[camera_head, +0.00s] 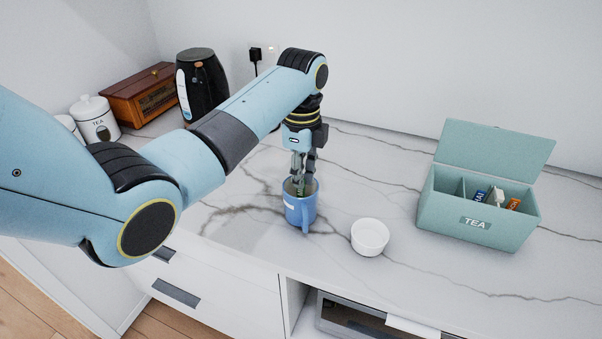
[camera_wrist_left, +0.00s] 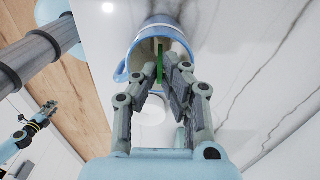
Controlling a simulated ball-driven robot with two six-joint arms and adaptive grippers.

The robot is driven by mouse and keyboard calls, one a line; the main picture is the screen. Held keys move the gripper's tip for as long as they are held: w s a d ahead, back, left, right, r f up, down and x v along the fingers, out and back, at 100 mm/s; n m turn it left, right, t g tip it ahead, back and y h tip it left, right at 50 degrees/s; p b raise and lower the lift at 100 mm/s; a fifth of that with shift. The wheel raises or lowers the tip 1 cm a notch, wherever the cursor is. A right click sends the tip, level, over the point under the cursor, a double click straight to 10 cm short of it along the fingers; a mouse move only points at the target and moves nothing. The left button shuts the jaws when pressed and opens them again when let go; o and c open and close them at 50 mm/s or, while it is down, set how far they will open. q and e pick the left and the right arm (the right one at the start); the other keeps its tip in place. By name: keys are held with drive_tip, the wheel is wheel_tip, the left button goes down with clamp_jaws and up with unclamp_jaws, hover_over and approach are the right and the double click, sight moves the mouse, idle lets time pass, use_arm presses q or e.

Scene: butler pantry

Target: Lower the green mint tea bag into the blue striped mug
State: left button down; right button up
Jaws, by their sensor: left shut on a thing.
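The blue mug (camera_head: 297,212) stands upright on the marble counter with its handle towards the front; it also shows in the left wrist view (camera_wrist_left: 134,48), where pale bands run along its side. My left gripper (camera_head: 301,186) points down at the mug's mouth, its fingertips at the opening. It is shut on the green tea bag (camera_wrist_left: 160,62), which shows as a thin green edge between the fingertips, inside the mug's rim. The bag's lower part is hidden. My right gripper (camera_wrist_left: 48,112) shows small at the left of the wrist view, away from the mug; its jaw opening is unclear.
A small white bowl (camera_head: 369,237) stands right of the mug. An open green tea box (camera_head: 470,232) with several packets stands further right. A black appliance (camera_head: 201,85), a wooden box (camera_head: 137,98) and a white tea canister (camera_head: 95,120) stand behind left. Counter is clear between bowl and box.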

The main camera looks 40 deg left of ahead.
use_arm(q)
drive_tip(key=shift+f+p, duration=0.2)
drive_tip(key=shift+p, duration=0.1)
idle(0.6)
drive_tip(key=c, duration=0.9)
unclamp_jaws()
drive_tip(key=shift+o, duration=0.2)
wheel_tip(320, 180, up, 3)
drive_tip(key=p, duration=0.3)
drive_tip(key=shift+r, duration=2.5)
